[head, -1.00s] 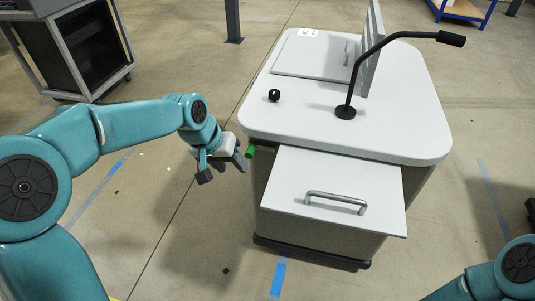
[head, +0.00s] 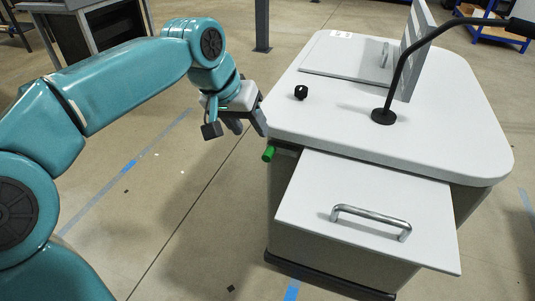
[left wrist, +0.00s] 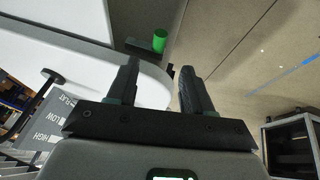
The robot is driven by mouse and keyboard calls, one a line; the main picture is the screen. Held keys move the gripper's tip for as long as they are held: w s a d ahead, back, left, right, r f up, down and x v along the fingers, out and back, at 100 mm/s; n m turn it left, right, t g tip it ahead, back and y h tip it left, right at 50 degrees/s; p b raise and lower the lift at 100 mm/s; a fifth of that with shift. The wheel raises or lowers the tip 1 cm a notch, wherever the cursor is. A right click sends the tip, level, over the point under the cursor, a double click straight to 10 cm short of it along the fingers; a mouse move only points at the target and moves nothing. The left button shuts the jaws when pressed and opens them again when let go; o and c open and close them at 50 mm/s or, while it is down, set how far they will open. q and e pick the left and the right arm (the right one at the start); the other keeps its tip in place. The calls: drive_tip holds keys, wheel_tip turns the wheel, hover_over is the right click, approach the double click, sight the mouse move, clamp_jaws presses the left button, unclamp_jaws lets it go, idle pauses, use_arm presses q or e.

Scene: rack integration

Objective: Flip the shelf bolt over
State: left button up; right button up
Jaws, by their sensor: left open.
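The shelf bolt, with a bright green cylindrical end (head: 268,153), sticks out below the left front corner of the white-topped cart (head: 400,136). In the left wrist view the green end (left wrist: 159,40) stands at the tip of a dark bar, beyond the fingertips. My left gripper (head: 250,124) is open and empty, just above and left of the bolt, near the cart's corner. Its two dark fingers (left wrist: 158,72) are apart, with the cart's edge showing between them. The bolt is not touched. My right gripper is out of view.
A white shelf panel (head: 360,195) with a metal handle (head: 370,220) slopes from the cart's front. A black knob (head: 300,92), a bent black stalk (head: 390,100) and an upright grey panel (head: 417,50) stand on top. The floor left of the cart is clear.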

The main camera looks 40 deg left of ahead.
sight(266, 153)
use_arm(q)
drive_tip(key=b+x, duration=0.3)
drive_tip(key=x, duration=0.8)
